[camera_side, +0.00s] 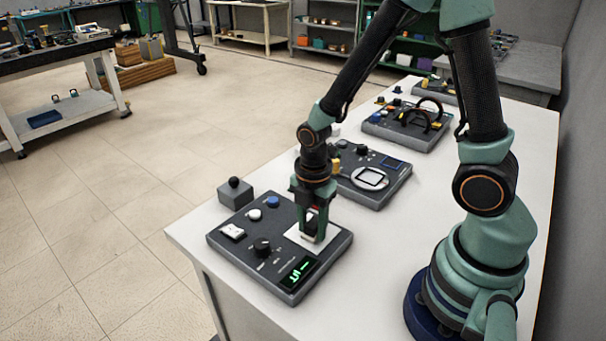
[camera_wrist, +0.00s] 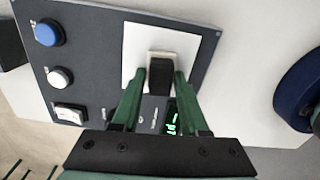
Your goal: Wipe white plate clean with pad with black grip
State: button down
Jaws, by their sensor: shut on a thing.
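The white plate (camera_side: 296,233) is a square on the near dark control panel, and it also shows in the wrist view (camera_wrist: 190,45). My gripper (camera_side: 316,227) is down over this plate. In the wrist view my gripper (camera_wrist: 160,74) has its two green fingers on either side of a black grip (camera_wrist: 160,78), shut on it. A pale pad edge (camera_wrist: 158,55) shows just beyond the grip, over the plate. The pad's underside is hidden, so I cannot tell for sure whether it touches the plate. No clear marks show on the visible plate.
The panel (camera_side: 222,243) also carries a blue button (camera_side: 272,201), a white button (camera_side: 254,214), a white switch (camera_side: 232,231), a black knob (camera_side: 262,248) and a green-lit display (camera_side: 298,272). A grey box with a black knob (camera_side: 235,192) stands beside it. More panels stand behind.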

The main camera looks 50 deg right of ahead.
aim_at(324, 243)
jog(key=shift+s, duration=1.6)
notch_tip(324, 243, up, 2)
jog(key=shift+w+r, duration=0.1)
jog(key=shift+r, duration=2.95)
